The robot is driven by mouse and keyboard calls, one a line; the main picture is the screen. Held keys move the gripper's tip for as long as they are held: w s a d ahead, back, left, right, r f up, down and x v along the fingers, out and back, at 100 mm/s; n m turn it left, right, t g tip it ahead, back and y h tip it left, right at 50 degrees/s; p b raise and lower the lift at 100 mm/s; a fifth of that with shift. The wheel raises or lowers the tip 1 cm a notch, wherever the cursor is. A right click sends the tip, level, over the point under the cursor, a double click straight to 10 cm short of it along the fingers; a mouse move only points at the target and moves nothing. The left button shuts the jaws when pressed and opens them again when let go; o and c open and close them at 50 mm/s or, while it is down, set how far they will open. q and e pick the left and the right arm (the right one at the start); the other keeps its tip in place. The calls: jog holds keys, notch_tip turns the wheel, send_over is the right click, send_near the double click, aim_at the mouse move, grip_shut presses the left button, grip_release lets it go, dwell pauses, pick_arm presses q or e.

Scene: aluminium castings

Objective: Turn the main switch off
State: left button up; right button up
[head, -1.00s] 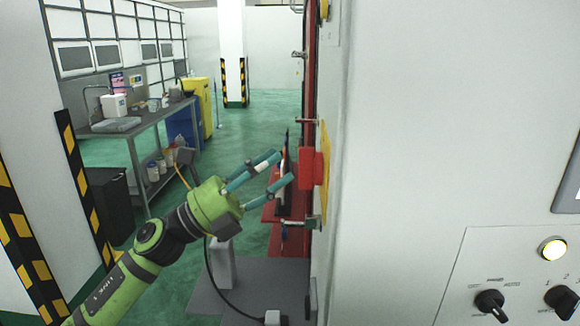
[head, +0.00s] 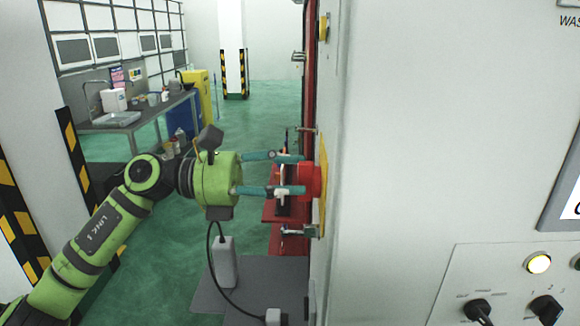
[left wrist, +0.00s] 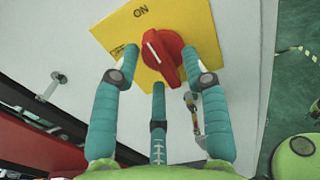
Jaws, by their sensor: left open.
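The main switch is a red rotary knob (head: 310,180) on a yellow plate (head: 322,190), on the side of a white cabinet. In the left wrist view the knob (left wrist: 163,56) has a white mark, and the plate (left wrist: 196,22) reads "ON" at its top edge. My right gripper is not in view.
The white cabinet (head: 420,130) fills the right side, with black selector knobs (head: 478,311) and a lit button (head: 538,264) on its front. A metal bench (head: 140,118) stands at the back left. Green floor (head: 262,120) lies open between. A striped post (head: 25,235) is at left.

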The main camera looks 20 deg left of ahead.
pick_arm(q)
jog(key=shift+w+d+f, duration=0.1)
jog(key=shift+d, duration=0.1)
grip_shut()
